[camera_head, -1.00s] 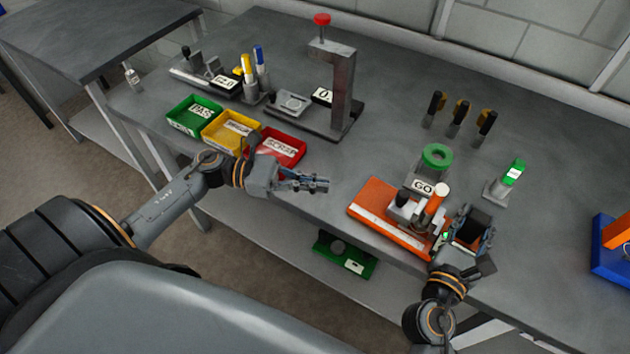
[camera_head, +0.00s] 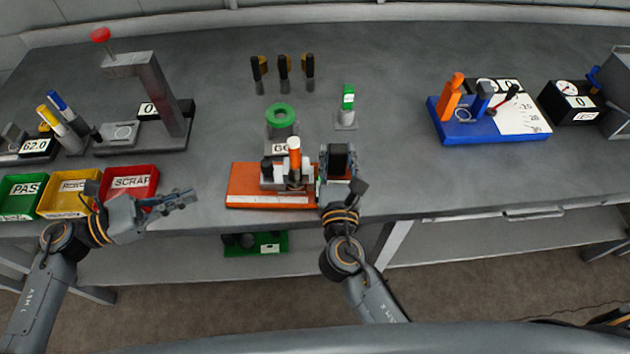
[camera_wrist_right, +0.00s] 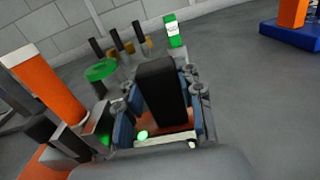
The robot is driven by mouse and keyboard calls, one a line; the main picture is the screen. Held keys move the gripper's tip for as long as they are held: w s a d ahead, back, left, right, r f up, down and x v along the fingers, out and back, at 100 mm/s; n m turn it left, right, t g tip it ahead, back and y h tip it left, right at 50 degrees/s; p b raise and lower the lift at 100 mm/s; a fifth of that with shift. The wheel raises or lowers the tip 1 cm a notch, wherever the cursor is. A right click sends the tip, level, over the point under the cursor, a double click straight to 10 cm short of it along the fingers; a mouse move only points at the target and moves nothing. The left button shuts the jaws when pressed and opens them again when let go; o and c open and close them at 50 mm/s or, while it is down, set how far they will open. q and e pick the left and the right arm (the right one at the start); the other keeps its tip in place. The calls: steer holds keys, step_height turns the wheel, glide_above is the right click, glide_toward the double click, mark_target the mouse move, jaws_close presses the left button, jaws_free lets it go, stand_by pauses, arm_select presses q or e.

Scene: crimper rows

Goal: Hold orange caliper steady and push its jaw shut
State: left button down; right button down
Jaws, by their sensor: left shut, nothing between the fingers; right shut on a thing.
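The orange caliper has a flat orange base (camera_head: 240,186) at the bench's front edge. An upright orange-and-white cylinder (camera_head: 294,153) stands on it, with grey jaw parts and a small black knob beside it. The cylinder also shows in the right wrist view (camera_wrist_right: 45,88). My right gripper (camera_head: 337,165) is at the base's right end, shut on an upright black block (camera_wrist_right: 160,92). My left gripper (camera_head: 188,198) is shut and empty, in front of the red bin and left of the caliper.
A green ring (camera_head: 280,115) on a grey stand is just behind the caliper. Green, yellow and red (camera_head: 130,183) bins stand at the left. A blue-based station (camera_head: 490,130) is at the right. Bare bench lies between it and my right gripper.

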stand_by(0.4)
steer(key=c, duration=0.8)
jaws_free()
steer(key=shift+d, duration=0.1)
steer(key=s, duration=0.8)
steer(key=s+a, duration=0.1)
steer(key=s, duration=0.3)
steer(key=shift+a, duration=0.1)
